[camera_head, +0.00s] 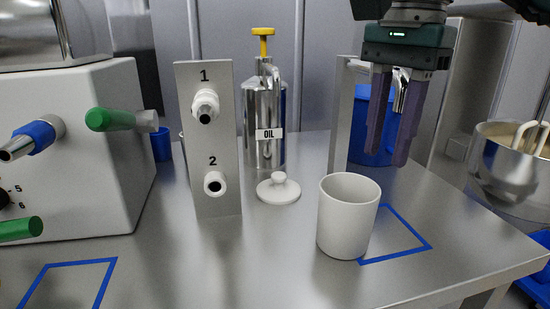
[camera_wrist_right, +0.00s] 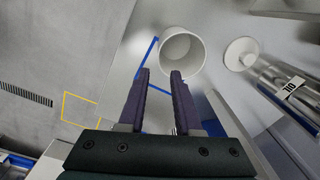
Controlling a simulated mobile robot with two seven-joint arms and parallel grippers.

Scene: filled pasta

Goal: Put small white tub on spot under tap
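The small white tub (camera_head: 347,218) stands upright and open-topped on the steel table, partly over the left side of a blue taped outline (camera_head: 412,231). In the right wrist view the empty tub (camera_wrist_right: 183,52) stands just beyond my fingertips, beside the blue tape (camera_wrist_right: 146,58). My right gripper (camera_head: 390,163) is open and empty, pointing down above and behind the tub, apart from it. Behind its fingers a shiny metal spout (camera_head: 401,88) shows in part, near an upright metal plate (camera_head: 341,118); I cannot tell if this is the tap. My left gripper is not in view.
A white knobbed lid (camera_head: 278,190) lies left of the tub, before the oil can (camera_head: 264,110). A plate with two numbered white nozzles (camera_head: 209,150) stands further left, beside a large machine (camera_head: 75,150). Another blue outline (camera_head: 70,263) is front left. A steel bowl (camera_head: 512,165) is right.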

